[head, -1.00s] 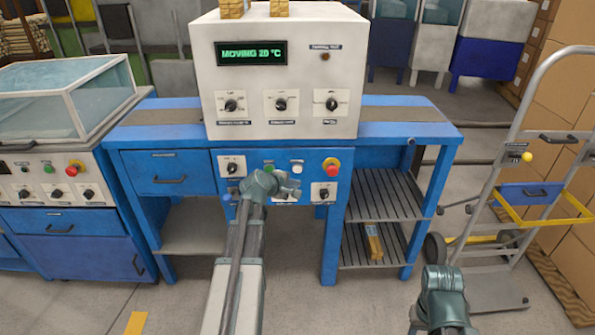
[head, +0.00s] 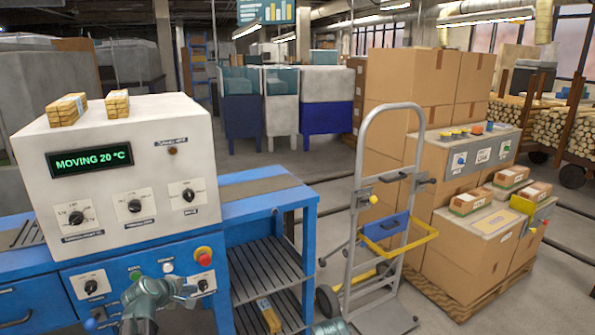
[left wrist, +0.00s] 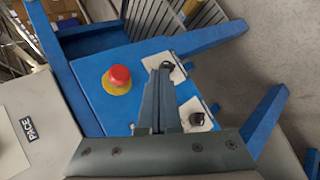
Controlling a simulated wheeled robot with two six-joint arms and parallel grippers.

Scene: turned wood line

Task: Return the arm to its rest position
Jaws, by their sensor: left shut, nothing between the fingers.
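My left gripper (head: 184,291) is in front of the blue control panel (head: 120,285) of the machine, below its white box, near the knobs and buttons. In the left wrist view its fingers (left wrist: 157,98) are together with nothing between them, and the red emergency button (left wrist: 119,78) on its yellow base shows beside them.
The white box (head: 110,170) reads "MOVING 20 °C" and carries two wooden bundles (head: 68,108). A hand truck (head: 375,220) stands right of the blue bench (head: 265,205). Stacked cartons (head: 415,85) and a pallet (head: 450,290) are further right. Open floor (head: 555,285) lies at the right.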

